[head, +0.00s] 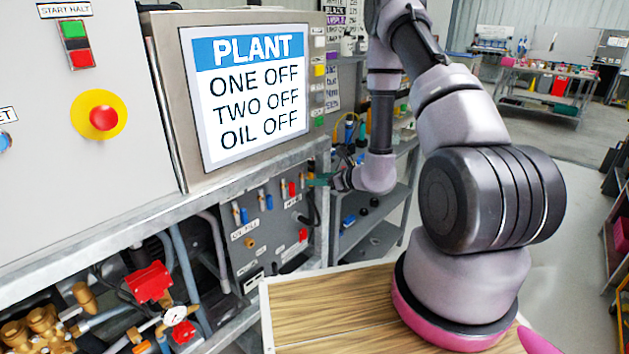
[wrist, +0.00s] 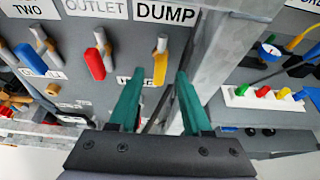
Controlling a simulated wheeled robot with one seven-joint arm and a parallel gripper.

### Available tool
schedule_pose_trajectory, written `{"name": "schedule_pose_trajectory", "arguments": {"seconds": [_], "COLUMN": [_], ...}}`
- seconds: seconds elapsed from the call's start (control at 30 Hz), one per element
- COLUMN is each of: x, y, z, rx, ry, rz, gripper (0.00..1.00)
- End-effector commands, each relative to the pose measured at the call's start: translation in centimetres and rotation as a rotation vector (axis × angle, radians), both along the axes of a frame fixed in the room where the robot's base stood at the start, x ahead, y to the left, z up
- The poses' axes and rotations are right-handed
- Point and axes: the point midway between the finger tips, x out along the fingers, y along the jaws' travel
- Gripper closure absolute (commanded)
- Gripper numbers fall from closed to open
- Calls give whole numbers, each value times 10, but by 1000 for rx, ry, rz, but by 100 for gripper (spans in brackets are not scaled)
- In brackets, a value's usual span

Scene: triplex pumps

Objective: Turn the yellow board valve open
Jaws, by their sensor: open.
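The yellow board valve (wrist: 160,67) is on the grey board under the DUMP label (wrist: 166,11) in the wrist view. Its handle hangs nearly straight down from a pale metal stem. My gripper (wrist: 160,76) has two green fingers, open, one on each side of the yellow handle's lower part, with gaps on both sides. I cannot tell how deep the handle sits between them. In the head view my gripper (head: 318,180) is at the right edge of the board, and the yellow handle is too small to make out clearly there.
A red valve handle (wrist: 95,64) under the OUTLET label is just left of my gripper. Blue handles (wrist: 54,57) are farther left. A grey frame post (wrist: 218,60) stands close on the right. A white rack (wrist: 262,100) with coloured items lies beyond it.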

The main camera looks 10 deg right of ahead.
Motion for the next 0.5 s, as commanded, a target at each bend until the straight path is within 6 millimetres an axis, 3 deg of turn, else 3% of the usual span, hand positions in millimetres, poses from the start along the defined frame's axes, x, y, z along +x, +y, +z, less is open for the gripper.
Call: {"name": "schedule_pose_trajectory", "arguments": {"seconds": [0.3, 0.5], "x": [-48, -64], "y": [-35, -46], "z": [25, 33], "rx": [0, 0], "ry": [1, 0], "rz": [-5, -1], "gripper": [51, 51]}}
